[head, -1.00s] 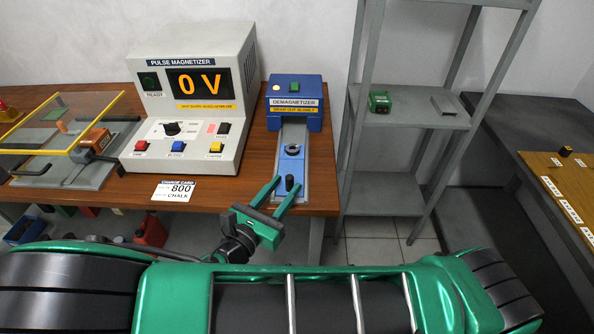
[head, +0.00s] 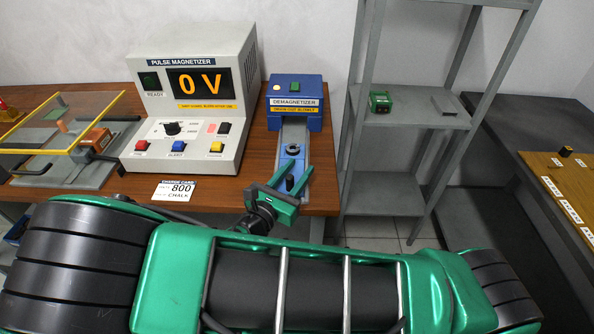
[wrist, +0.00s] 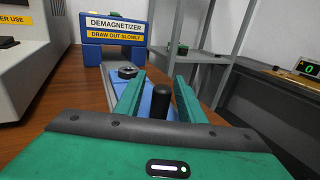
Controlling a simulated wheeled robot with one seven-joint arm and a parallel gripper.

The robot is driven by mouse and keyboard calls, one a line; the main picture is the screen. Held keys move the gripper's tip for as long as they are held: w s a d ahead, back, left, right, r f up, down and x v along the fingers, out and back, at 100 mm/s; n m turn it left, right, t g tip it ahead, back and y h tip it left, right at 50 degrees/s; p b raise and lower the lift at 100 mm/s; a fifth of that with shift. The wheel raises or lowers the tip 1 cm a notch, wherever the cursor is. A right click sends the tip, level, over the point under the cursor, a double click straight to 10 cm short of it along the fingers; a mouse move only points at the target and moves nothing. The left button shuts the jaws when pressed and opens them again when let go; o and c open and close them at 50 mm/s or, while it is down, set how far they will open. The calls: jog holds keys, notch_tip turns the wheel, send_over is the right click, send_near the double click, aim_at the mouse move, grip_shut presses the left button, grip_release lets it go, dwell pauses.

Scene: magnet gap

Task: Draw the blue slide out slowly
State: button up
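The blue slide (head: 292,158) lies in a grey track that runs out from the front of the blue demagnetizer (head: 296,89). A dark ring-shaped part (head: 292,150) sits on the slide, and a black upright knob (head: 289,183) stands at its near end. My gripper (head: 292,173) is at the knob with its green fingers apart. In the wrist view the knob (wrist: 160,101) stands between the two fingers, with a gap visible on each side. The slide (wrist: 145,95) is partly hidden by the fingers there.
The pulse magnetizer (head: 190,95) reads 0 V to the left. A charge card (head: 174,190) lies at the bench's front edge. A clear-lidded fixture (head: 70,125) is far left. A grey shelf rack (head: 415,118) stands close on the right.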

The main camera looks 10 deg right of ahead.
grip_shut()
jog(key=shift+s+a, duration=0.15)
jog(key=shift+s, duration=0.4)
jog(key=shift+s+a, duration=0.15)
jog(key=shift+s, duration=0.4)
grip_release()
jog(key=shift+s, duration=0.1)
jog(key=v, duration=1)
jog(key=shift+s+a, duration=0.2)
